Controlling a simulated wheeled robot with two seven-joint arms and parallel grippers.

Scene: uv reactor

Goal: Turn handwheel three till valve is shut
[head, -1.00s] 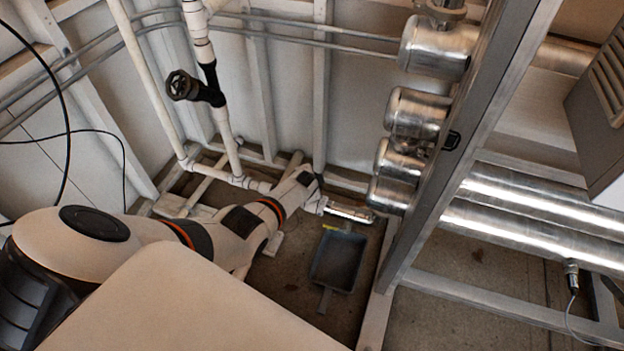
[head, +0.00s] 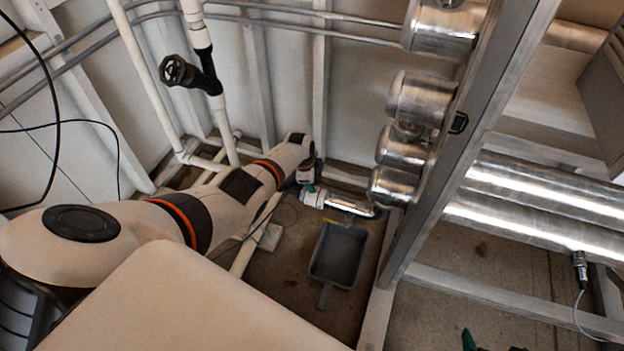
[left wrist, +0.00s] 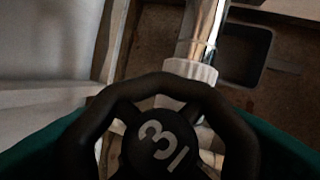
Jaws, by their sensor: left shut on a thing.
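Handwheel three (left wrist: 158,88) is a black lobed wheel with a pale "3" and a bar mark on its hub, seen close in the left wrist view. Green fingers of my left gripper (left wrist: 160,145) stand on both sides of it, shut on its rim. In the head view my left gripper (head: 309,184) is at the white pipe end low in the frame, and the wheel is mostly hidden there by my wrist. The valve's inside is not visible. Green tips at the bottom edge look like my right gripper (head: 488,344), mostly out of frame.
Another black handwheel (head: 180,72) sits on a white upright pipe at upper left. A grey tray (head: 338,258) lies on the floor below the pipe. Steel cylinders (head: 418,98) and a metal frame post (head: 455,150) stand close on the right.

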